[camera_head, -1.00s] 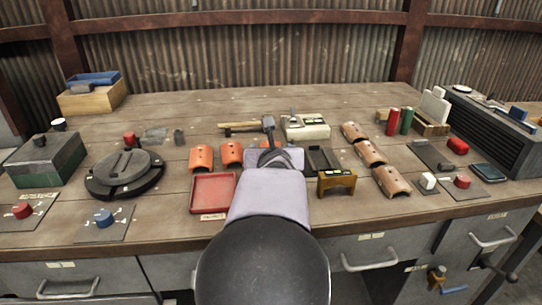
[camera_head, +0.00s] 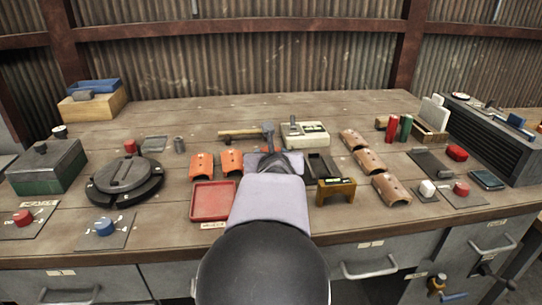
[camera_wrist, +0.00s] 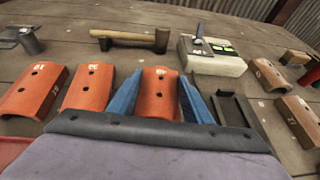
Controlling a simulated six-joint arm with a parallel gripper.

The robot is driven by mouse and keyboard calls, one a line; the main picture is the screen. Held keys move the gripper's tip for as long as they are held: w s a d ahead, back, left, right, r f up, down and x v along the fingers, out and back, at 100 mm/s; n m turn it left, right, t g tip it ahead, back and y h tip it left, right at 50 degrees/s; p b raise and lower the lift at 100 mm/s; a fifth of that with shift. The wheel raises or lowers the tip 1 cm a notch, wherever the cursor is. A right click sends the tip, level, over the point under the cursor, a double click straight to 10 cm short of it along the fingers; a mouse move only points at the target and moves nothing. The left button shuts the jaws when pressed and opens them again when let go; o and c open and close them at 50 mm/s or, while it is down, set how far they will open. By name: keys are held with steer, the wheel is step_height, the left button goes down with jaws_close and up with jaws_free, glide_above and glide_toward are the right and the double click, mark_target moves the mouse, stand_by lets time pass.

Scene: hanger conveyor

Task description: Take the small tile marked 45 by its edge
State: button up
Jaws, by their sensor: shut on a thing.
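An orange curved tile (camera_wrist: 157,97) stands between the two blue fingers of my gripper (camera_wrist: 156,98) in the wrist view. The fingers are shut on its two side edges. A small mark at its far end is too small to read surely. Two more orange tiles lie to its left, a middle one (camera_wrist: 88,87) and an outer one (camera_wrist: 33,92). In the head view, my gripper (camera_head: 271,155) hides the held tile, and the two other orange tiles (camera_head: 202,165) (camera_head: 232,161) lie just left of it.
A red tray (camera_head: 212,202) lies in front of the orange tiles. A dark open tray (camera_head: 322,166) and a yellow-brown stand (camera_head: 336,191) are close on the right. Several brown tiles (camera_head: 369,161) lie farther right. A hammer (camera_wrist: 130,38) and white device (camera_wrist: 212,57) are behind.

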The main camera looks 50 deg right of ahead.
step_height(320, 180, up, 9)
steer(key=p, duration=0.7)
steer(key=shift+r, duration=0.15)
